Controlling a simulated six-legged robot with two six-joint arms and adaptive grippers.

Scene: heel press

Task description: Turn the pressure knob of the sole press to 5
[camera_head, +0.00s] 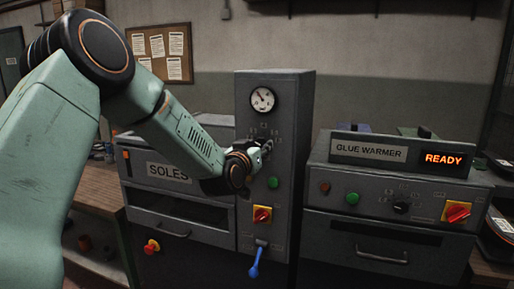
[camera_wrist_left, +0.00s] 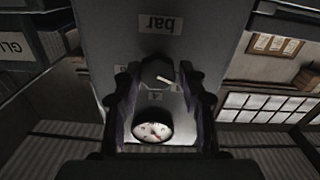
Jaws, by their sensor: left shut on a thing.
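The sole press (camera_head: 296,110) is a grey machine with a SOLES sign and a tall control column in the middle of the head view. My left gripper (camera_head: 266,146) reaches the column's front below the round gauge (camera_head: 262,99). In the left wrist view, which is upside down, its fingers (camera_wrist_left: 160,78) are shut around the dark pressure knob (camera_wrist_left: 154,73). A white pointer mark on the knob points right and slightly down there. Most scale numbers around it are hidden or too small to read. My right gripper is not in view.
Below the gripper are a green button (camera_head: 272,183), a red-yellow switch (camera_head: 262,214) and a blue-handled lever (camera_head: 255,262). The glue warmer (camera_head: 320,165) stands at right with its READY display lit. A pin board (camera_head: 160,52) hangs behind my left arm.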

